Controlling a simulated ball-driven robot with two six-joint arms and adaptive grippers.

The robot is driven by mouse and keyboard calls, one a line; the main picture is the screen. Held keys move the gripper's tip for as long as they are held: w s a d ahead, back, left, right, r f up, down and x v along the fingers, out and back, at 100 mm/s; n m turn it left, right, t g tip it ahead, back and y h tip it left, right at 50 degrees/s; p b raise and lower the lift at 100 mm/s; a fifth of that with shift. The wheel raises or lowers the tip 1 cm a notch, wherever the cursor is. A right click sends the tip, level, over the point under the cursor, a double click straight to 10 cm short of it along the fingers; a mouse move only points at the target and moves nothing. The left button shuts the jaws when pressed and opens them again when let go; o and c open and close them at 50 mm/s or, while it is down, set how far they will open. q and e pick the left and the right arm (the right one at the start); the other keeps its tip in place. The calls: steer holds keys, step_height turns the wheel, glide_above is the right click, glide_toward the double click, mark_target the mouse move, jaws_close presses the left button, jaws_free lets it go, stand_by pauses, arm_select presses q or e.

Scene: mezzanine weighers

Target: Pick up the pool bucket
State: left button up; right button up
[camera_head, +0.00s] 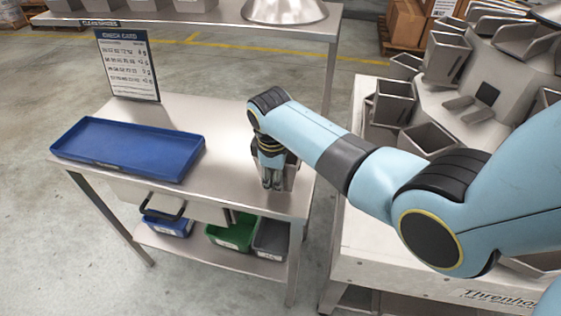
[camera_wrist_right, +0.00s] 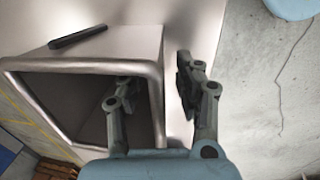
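The pool bucket, a grey metal bucket (camera_head: 291,174), stands on the steel table (camera_head: 225,130) near its right edge, partly hidden behind my right gripper (camera_head: 271,178). In the right wrist view its open rim (camera_wrist_right: 85,66) and inside fill the left. There, my right gripper (camera_wrist_right: 150,85) has one finger inside the bucket and the other outside, with the bucket's right wall between them. A gap shows between the outer finger and the wall, so the gripper is open. My left gripper is not in view.
A blue tray (camera_head: 130,150) lies on the table's left part, in front of a standing check card (camera_head: 128,66). Blue, green and grey bins (camera_head: 236,232) sit on the lower shelf. A weigher with several metal buckets (camera_head: 447,57) stands at the right.

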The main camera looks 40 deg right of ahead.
steer(key=shift+f, duration=0.2)
stand_by(0.6)
steer(key=shift+c, duration=0.2)
jaws_close()
